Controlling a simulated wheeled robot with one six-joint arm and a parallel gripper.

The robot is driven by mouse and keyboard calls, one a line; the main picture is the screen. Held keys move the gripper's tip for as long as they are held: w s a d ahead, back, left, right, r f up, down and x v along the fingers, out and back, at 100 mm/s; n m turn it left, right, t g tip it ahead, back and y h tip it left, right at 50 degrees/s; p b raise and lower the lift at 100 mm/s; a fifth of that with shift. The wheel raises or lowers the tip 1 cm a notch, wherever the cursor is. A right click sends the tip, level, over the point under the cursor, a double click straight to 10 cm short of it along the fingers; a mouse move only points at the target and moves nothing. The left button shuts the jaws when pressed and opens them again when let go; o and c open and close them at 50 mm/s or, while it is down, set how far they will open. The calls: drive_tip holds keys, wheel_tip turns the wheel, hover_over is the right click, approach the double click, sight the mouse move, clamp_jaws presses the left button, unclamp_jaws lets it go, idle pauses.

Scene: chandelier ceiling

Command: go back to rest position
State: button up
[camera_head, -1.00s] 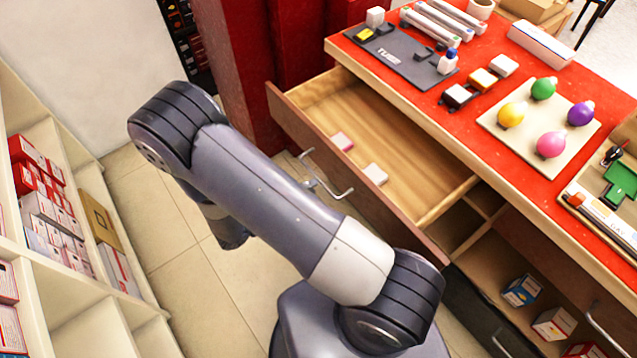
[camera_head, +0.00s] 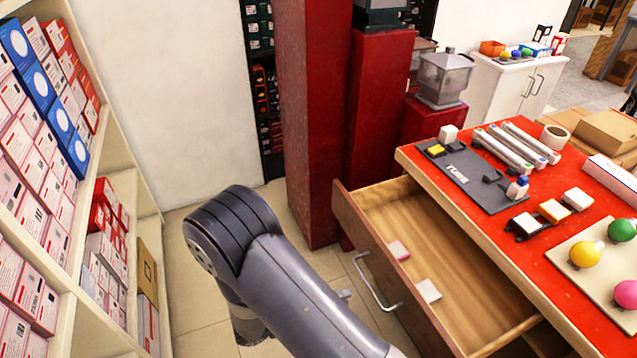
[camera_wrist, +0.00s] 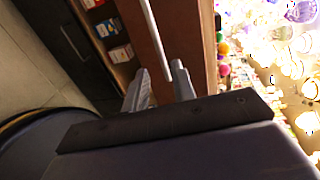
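My gripper (camera_wrist: 158,72) shows in the wrist view with its two grey fingers apart and nothing seen held between them. The metal handle (camera_wrist: 156,38) of a drawer runs just beyond the fingertips; I cannot tell whether they touch it. In the head view my arm is bent across the lower middle, and most of the gripper is hidden behind it. The wooden drawer (camera_head: 440,243) stands pulled open, with its handle (camera_head: 376,284) on the front. A pink-and-white block (camera_head: 399,250) and a white block (camera_head: 428,291) lie inside it.
The red-topped counter (camera_head: 545,277) above the drawer holds a grey tray (camera_head: 470,178), lamp tubes and coloured bulbs. A shelf of boxes (camera_head: 60,290) stands on the left. Red pillars (camera_head: 315,120) rise behind the drawer.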

drive_tip(key=x, duration=1)
drive_tip(key=shift+s+r, duration=0.1)
